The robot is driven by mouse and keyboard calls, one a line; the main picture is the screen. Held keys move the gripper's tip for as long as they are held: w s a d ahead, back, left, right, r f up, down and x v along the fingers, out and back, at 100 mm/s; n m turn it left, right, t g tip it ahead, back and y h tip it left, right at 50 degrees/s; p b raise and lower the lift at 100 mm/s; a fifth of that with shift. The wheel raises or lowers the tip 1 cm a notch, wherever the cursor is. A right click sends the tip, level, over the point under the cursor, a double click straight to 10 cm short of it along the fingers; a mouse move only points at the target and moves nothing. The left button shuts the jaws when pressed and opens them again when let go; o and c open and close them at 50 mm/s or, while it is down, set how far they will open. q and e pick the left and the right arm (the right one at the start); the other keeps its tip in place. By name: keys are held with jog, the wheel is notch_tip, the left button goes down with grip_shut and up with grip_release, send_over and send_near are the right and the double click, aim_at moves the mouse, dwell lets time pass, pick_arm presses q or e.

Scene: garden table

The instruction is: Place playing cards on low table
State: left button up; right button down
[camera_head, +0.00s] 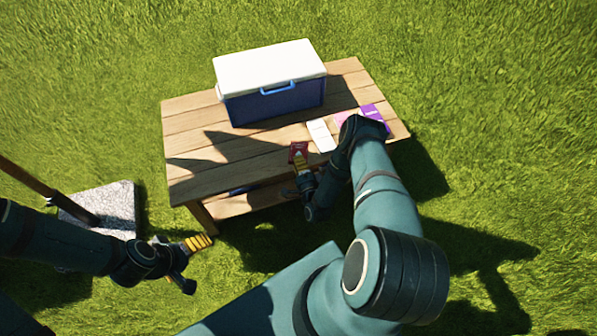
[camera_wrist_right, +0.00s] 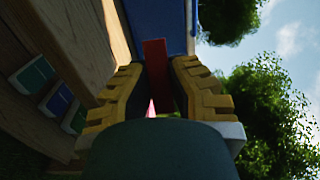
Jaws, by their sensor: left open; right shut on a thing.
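The low wooden table (camera_head: 190,150) stands on the grass. My right gripper (camera_head: 301,161) is shut on a small red card pack (camera_head: 298,148) at the table's front edge in the head view. In the right wrist view the red pack (camera_wrist_right: 155,62) stands out between the yellow fingers (camera_wrist_right: 158,88). I cannot tell whether the pack touches the tabletop. My left gripper (camera_head: 198,243) is open and empty, low over the grass to the left of the table's front leg.
A blue cooler with a white lid (camera_head: 270,65) stands at the back of the table. A white item (camera_head: 320,135) and a purple box (camera_head: 372,113) lie right of the red pack, partly near my right arm. The tabletop's left part is clear. A stone slab (camera_head: 115,203) lies left.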

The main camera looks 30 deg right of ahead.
notch_tip(320, 180, down, 8)
jog(key=b, duration=0.2)
dwell(0.3)
jog(key=shift+f, duration=0.1)
jog(key=c, duration=1.1)
grip_release()
